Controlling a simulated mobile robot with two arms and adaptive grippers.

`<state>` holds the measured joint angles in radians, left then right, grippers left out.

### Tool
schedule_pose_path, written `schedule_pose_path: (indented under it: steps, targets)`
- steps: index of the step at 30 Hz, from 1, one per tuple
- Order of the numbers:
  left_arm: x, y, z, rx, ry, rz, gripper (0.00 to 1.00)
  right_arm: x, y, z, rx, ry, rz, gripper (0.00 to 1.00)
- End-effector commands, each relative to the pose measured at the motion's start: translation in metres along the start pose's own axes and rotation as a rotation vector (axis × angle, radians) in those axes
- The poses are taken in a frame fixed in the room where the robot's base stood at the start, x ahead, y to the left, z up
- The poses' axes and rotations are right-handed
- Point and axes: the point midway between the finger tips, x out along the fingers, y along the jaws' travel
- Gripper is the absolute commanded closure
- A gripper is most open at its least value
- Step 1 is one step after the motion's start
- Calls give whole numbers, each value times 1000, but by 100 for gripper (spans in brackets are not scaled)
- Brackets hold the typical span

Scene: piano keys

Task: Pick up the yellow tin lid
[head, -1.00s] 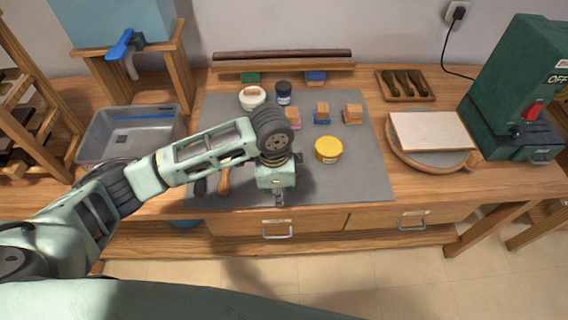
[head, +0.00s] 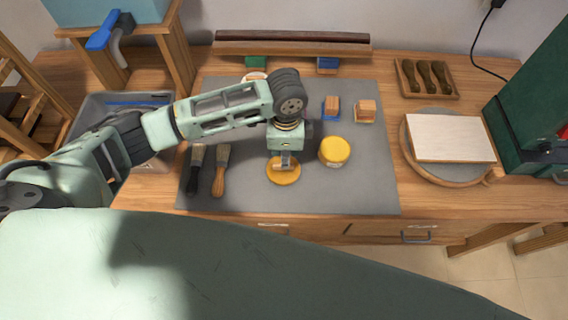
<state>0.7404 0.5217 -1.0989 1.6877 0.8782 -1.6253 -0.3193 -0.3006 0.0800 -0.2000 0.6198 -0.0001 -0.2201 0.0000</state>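A flat round yellow lid (head: 283,173) is on the grey mat, directly below my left gripper (head: 286,163). The gripper points down and its fingertips overlap the lid's far part in the head view. I cannot tell whether the fingers touch the lid or how far apart they are. A round yellow tin (head: 334,152) stands just to the right of the gripper. My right gripper is not in view.
Two brushes (head: 217,172) lie left of the lid on the grey mat (head: 345,195). Small wood-topped blocks (head: 364,111) stand behind the tin. A round board with a pale slab (head: 450,138) is at the right. The mat's front right is clear.

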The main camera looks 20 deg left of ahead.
Motion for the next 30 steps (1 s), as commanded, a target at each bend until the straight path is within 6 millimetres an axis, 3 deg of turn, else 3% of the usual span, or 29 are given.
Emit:
schedule_pose_path:
  steps: [5, 10, 18, 25, 30]
  targets:
    - [23, 1, 8, -2, -4, 2, 79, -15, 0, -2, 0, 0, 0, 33]
    - [44, 0, 7, -1, -1, 0, 79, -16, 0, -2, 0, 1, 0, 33]
    - [47, 0, 7, -1, 0, -2, 80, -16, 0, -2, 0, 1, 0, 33]
    - [47, 0, 6, 0, 0, -1, 100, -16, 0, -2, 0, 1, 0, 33]
    - [46, 0, 6, 0, 1, -2, 100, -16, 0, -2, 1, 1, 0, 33]
